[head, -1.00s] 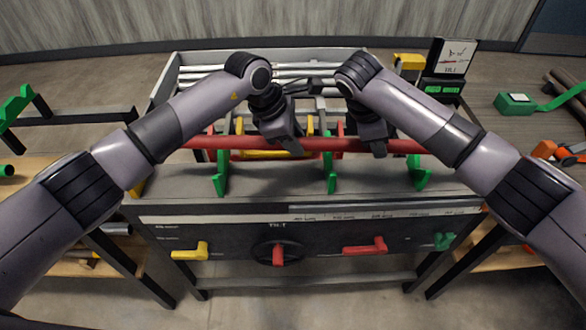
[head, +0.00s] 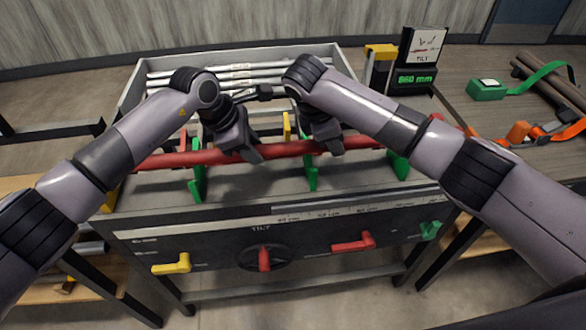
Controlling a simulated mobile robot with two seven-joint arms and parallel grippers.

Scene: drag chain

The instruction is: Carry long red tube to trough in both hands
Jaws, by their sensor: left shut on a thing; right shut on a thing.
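The long red tube (head: 190,159) runs crosswise above the front of the grey bench. My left gripper (head: 250,153) is shut on the tube between the left and middle green brackets. My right gripper (head: 333,146) is shut on it just right of the middle bracket. The green brackets, left (head: 198,183), middle (head: 311,175) and right (head: 399,165), show below the tube. I cannot tell whether the tube touches them. The tube's right part is partly hidden by my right arm. I cannot tell for sure which part is the trough.
White tubes (head: 240,75) lie in the grey-walled tray at the back. The front panel has a yellow handle (head: 172,264), a red knob (head: 264,259) and a red handle (head: 353,243). A green display (head: 415,79) stands back right. A side table with green and orange straps is at right.

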